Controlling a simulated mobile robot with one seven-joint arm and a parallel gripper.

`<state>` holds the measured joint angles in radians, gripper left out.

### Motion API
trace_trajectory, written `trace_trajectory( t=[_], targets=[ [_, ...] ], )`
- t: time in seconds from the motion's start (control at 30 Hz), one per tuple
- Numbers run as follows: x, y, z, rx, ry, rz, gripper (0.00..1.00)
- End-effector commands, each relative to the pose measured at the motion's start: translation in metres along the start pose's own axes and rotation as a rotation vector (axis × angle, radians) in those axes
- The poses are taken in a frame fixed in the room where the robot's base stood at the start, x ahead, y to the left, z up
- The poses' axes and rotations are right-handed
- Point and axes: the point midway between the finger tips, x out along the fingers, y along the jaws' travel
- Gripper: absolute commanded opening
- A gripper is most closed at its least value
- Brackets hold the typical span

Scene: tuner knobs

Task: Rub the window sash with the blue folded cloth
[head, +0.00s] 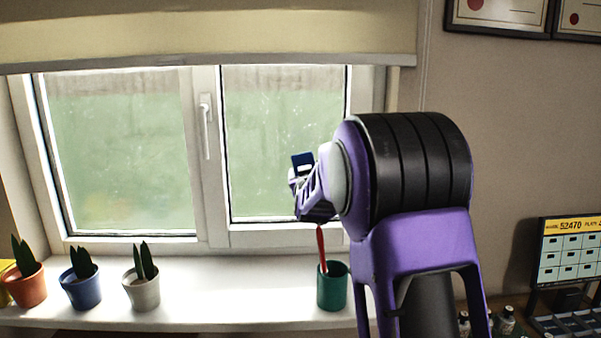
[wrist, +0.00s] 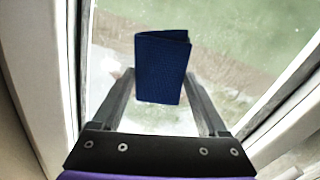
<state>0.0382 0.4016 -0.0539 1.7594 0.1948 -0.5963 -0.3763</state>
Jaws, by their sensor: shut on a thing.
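The blue folded cloth (wrist: 162,70) is between the fingers of my gripper (wrist: 161,88), which is shut on it. The cloth's folded edge and broad face show in the wrist view, and a small part of it shows in the head view (head: 302,159). My gripper (head: 301,184) is in front of the right part of the window, over the glass. The white window sash (head: 270,238) frames the greenish, smudged pane, and its frame also shows in the wrist view (wrist: 268,125). I cannot tell whether the cloth touches the window.
A green cup (head: 332,290) with a red item (head: 321,248) stands on the sill (head: 230,290) below my gripper. Several potted plants (head: 82,285) stand at the left of the sill. A window handle (head: 206,125) projects at the middle. A blind (head: 200,30) hangs above.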

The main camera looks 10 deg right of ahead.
Motion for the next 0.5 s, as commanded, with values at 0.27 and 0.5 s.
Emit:
trace_trajectory(
  t=[0.27, 0.5],
  targets=[
    [0.001, 0.025, 0.006, 0.000, 0.000, 0.003, 0.32],
    [0.001, 0.037, 0.009, -0.001, 0.000, 0.002, 0.32]
  ],
)
